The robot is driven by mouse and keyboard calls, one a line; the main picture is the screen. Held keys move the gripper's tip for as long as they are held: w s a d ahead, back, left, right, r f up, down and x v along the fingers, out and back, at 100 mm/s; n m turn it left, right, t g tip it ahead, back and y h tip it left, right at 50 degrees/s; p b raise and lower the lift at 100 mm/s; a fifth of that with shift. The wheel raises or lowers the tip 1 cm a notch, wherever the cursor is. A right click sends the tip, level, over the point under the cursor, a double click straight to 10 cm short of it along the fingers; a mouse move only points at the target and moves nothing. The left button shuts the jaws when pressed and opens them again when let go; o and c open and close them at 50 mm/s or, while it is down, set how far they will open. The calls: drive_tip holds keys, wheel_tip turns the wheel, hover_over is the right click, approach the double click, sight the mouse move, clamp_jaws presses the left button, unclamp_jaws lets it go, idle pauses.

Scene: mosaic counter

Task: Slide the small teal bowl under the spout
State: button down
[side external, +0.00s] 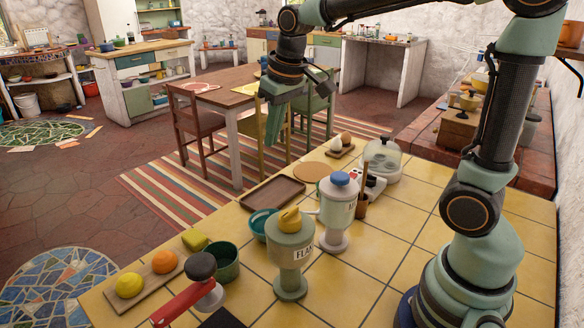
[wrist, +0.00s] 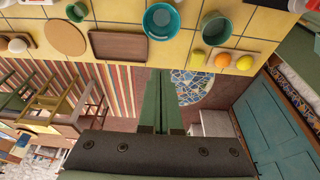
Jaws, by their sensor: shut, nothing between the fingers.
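A wide teal bowl (side external: 259,224) stands on the yellow counter, partly hidden behind the yellow-topped green dispenser (side external: 291,255); the wrist view shows it open side up (wrist: 160,22). A smaller round teal vessel (wrist: 77,12) shows at the top left there; in the side view it is mostly hidden by the blue-topped dispenser (side external: 338,215). My gripper (side external: 277,142) is shut and empty, high above and beyond the counter's far edge. Its fingers (wrist: 160,100) touch nothing and are apart from both vessels.
A dark green pot (side external: 225,264), a yellow-green block (side external: 195,241) and a fruit board (side external: 143,290) stand left of the wide bowl. A brown tray (side external: 274,193) and round mat (side external: 310,172) lie behind. A red-handled thing (side external: 190,305) is in front.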

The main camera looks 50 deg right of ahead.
drive_tip(key=g, duration=0.2)
hover_over(262, 231)
drive_tip(key=w, duration=0.3)
wheel_tip(262, 231, down, 6)
drive_tip(key=w+f+g, duration=0.1)
drive_tip(key=w+f, duration=0.4)
drive_tip(key=f, duration=0.9)
drive_tip(key=s+f, duration=0.1)
drive_tip(key=f, duration=0.2)
drive_tip(key=shift+d+f, duration=0.1)
drive_tip(key=shift+f, duration=0.15)
drive_tip(key=shift+s, duration=1.55)
drive_tip(key=shift+s, duration=0.1)
drive_tip(key=shift+s, duration=1.95)
drive_tip(key=shift+w, duration=0.1)
